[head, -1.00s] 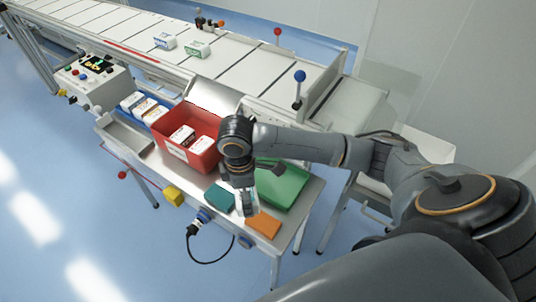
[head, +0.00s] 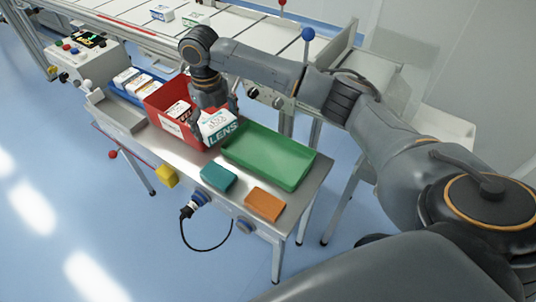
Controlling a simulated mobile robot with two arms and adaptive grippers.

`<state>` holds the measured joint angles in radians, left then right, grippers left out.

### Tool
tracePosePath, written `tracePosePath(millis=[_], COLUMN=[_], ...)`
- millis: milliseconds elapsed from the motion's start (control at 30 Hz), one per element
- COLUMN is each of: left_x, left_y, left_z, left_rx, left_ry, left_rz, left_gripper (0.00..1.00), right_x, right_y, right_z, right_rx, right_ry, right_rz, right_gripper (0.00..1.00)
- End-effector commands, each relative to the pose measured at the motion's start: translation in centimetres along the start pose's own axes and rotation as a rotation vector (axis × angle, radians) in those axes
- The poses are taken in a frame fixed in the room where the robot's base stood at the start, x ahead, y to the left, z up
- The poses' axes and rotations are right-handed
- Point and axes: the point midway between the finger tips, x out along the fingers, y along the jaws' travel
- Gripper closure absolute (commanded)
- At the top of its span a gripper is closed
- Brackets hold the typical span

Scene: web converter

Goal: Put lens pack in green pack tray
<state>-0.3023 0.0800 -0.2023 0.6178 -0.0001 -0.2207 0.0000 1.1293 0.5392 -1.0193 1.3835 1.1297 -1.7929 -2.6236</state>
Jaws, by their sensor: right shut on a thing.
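The lens pack (head: 219,128) is a white box with a teal "LENS" band. My right gripper (head: 214,110) is shut on it and holds it tilted over the right end of the red bin (head: 168,123), beside the left edge of the green pack tray (head: 270,155). The tray lies on the steel table to the right of the bin, and its visible inside is empty. My left gripper is not in view.
White and red packs (head: 177,109) lie in the red bin. A blue bin (head: 124,94) with several packs stands left of it. A teal block (head: 218,177) and an orange block (head: 264,204) lie along the table front. The conveyor (head: 240,22) runs behind.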

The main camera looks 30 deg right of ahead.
Motion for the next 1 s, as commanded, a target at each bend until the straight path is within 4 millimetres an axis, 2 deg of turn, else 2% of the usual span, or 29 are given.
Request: tracePosePath(millis=[33,200,367,667,800,1000], left_x=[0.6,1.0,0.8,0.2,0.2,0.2], left_y=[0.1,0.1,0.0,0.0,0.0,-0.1], left_z=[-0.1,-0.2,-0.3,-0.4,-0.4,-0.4], left_rx=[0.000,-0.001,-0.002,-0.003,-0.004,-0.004], left_ry=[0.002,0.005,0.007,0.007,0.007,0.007], left_rz=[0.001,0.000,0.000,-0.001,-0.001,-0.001], left_gripper=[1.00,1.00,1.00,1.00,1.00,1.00], right_x=[0.0,-0.4,0.3,3.6,6.4,8.3], right_y=[-0.1,-0.3,-2.0,-7.7,-9.2,-10.4], right_z=[0.5,1.1,-0.1,-4.8,-6.1,-7.0], right_rx=[-0.058,-0.197,-0.222,-0.219,-0.220,-0.221], right_ry=[-0.004,-0.006,-0.004,-0.002,-0.003,-0.006], right_rz=[0.001,0.005,0.005,0.004,0.006,0.006], right_gripper=[0.42,0.42,0.42,0.42,0.42,0.42])
